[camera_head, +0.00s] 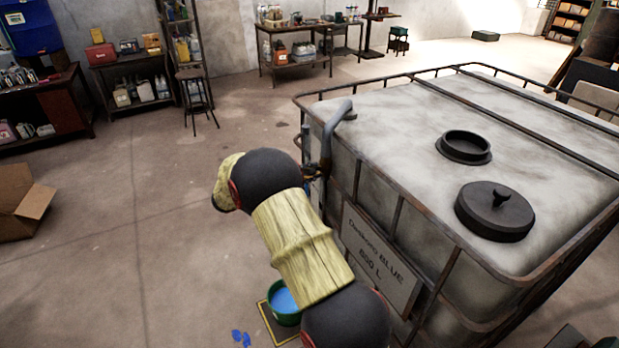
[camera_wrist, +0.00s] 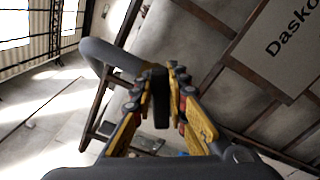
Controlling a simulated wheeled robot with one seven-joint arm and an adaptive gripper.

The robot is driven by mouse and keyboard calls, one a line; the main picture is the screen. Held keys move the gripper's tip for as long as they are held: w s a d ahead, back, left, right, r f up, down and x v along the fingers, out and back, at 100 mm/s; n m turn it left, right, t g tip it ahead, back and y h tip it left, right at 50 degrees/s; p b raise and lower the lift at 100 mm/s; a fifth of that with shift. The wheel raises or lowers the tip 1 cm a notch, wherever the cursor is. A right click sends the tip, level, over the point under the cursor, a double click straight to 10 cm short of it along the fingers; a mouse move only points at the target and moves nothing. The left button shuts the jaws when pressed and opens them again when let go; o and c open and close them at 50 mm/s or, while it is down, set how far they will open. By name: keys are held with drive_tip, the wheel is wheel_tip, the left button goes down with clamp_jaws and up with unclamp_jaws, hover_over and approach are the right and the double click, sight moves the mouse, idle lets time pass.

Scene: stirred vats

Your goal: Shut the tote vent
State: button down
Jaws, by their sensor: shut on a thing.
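The tote (camera_head: 400,140) is a big grey-white caged container with a plate reading "Daskomo BLUE 800 L" (camera_head: 378,262). A bent grey pipe (camera_head: 334,128) rises from its top near the left corner and hooks down outside the cage; it also shows in the wrist view (camera_wrist: 100,55). On top are an open-looking dark round collar (camera_head: 464,147) and a dark round lid with a knob (camera_head: 494,210). I cannot tell which part is the vent. My gripper (camera_wrist: 162,92) is shut on a dark, narrow piece (camera_wrist: 161,112) beside the pipe. My arm hides most of it in the head view.
A green bucket of blue liquid (camera_head: 284,302) stands on a yellow-edged mat (camera_head: 268,322) below my arm, with blue spots (camera_head: 240,338) on the floor. The cage rail (camera_head: 400,78) rings the tote top. An open cardboard box (camera_head: 22,203) lies left; floor between is clear.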

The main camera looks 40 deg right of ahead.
drive_tip(key=m+b, duration=0.2)
drive_tip(key=f+m+b, duration=0.1)
drive_tip(key=m+b, duration=0.1)
drive_tip(key=shift+s, duration=0.15)
drive_tip(key=shift+f+m+b, duration=0.1)
drive_tip(key=shift+m+b, duration=0.8)
drive_tip(key=shift+b, duration=0.1)
drive_tip(key=c, duration=1.8)
unclamp_jaws()
drive_tip(key=shift+o, duration=0.3)
drive_tip(key=v, duration=1.2)
